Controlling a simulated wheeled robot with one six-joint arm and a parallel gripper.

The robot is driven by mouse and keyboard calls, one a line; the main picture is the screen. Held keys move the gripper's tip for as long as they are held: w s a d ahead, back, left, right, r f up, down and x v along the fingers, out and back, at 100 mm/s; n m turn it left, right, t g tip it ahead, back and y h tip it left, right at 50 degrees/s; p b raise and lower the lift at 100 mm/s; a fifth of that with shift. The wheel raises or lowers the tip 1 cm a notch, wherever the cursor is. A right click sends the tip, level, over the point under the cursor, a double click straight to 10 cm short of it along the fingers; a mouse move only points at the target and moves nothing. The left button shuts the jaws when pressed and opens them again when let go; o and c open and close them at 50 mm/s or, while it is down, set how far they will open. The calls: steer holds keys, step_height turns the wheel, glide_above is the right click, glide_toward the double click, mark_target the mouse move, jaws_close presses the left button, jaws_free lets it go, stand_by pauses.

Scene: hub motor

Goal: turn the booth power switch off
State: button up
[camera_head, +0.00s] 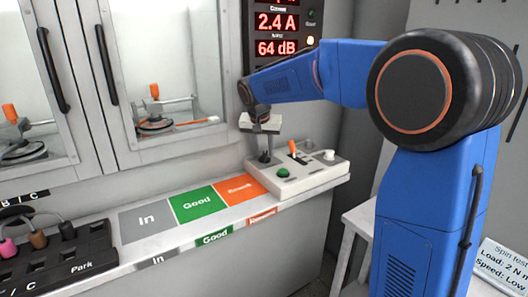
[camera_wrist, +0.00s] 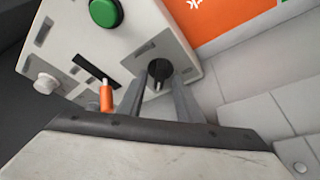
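The control box (camera_head: 311,180) stands at the right end of the counter. It has a black rotary knob (camera_wrist: 160,70), a green button (camera_head: 283,173), an orange-tipped lever (camera_head: 293,147) and a white knob (camera_head: 329,155). Their labels are unreadable, so I cannot tell by text which is the power switch. My gripper (camera_head: 264,154) points down at the black knob's end of the box. In the wrist view, my gripper (camera_wrist: 160,80) has its two fingers apart, one on each side of the black knob. I cannot tell whether they touch it.
Grey In, green Good (camera_head: 198,204) and orange Rework (camera_head: 241,188) pads lie left of the box. A black connector block (camera_head: 60,262) is at far left. Glass booth doors (camera_head: 160,60) and a red-digit display (camera_head: 278,22) reading 2.4 A and 64 dB are behind.

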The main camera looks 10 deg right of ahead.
steer(key=shift+w+d+f, duration=0.1)
steer(key=shift+w+f, duration=0.05)
steer(key=shift+f, duration=0.25)
jaws_close()
